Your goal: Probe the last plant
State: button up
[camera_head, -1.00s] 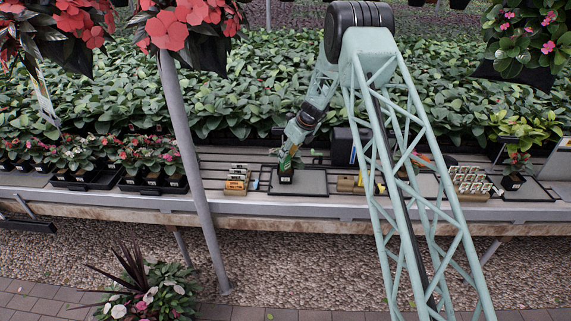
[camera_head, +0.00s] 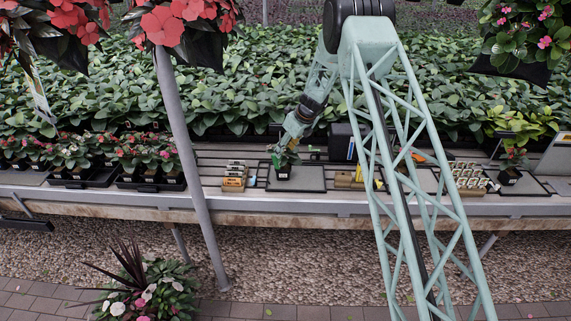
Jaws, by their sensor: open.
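A small green plant in a black pot (camera_head: 284,173) stands upright at the left part of a dark flat tray (camera_head: 312,180) on the bench. My gripper (camera_head: 280,155) is at the plant's leaves, tilted down from the upper right. The fingers are small and partly lost against the green, so I cannot tell whether they touch the leaves. Another potted plant (camera_head: 510,172) with a reddish flower stands on a dark tray at the far right of the bench.
A rack of orange and white packets (camera_head: 234,177) stands left of the tray. A dark box (camera_head: 343,143) stands behind it. Black trays of flowering pots (camera_head: 150,158) fill the left bench. A grey post (camera_head: 185,150) and hanging red flowers (camera_head: 165,22) are in front.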

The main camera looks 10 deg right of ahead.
jog(key=v, duration=1)
jog(key=shift+r, duration=0.25)
jog(key=shift+s, duration=0.1)
jog(key=shift+r, duration=0.15)
jog(key=s+a+r+n+b, duration=0.35)
jog(key=s+r+n, duration=0.45)
jog(key=s+r, duration=0.85)
jog(key=s+a+r+n+b, duration=0.1)
jog(key=s+r+n, duration=0.35)
jog(key=s, duration=0.35)
jog(key=s+a+r+n, duration=0.25)
jog(key=s+r, duration=0.35)
jog(key=s, duration=0.3)
jog(key=s+r+n+h+b, duration=0.25)
jog(key=s+n, duration=0.45)
jog(key=s, duration=1.4)
jog(key=s+d+f+n+b, duration=0.1)
jog(key=s+f+n, duration=0.1)
jog(key=s, duration=0.8)
jog(key=s+d+f+n+b, duration=0.1)
jog(key=s+n, duration=0.4)
jog(key=s, duration=0.6)
jog(key=shift+d+f+b, duration=0.4)
jog(key=shift+d+f, duration=0.25)
jog(key=shift+f, duration=0.25)
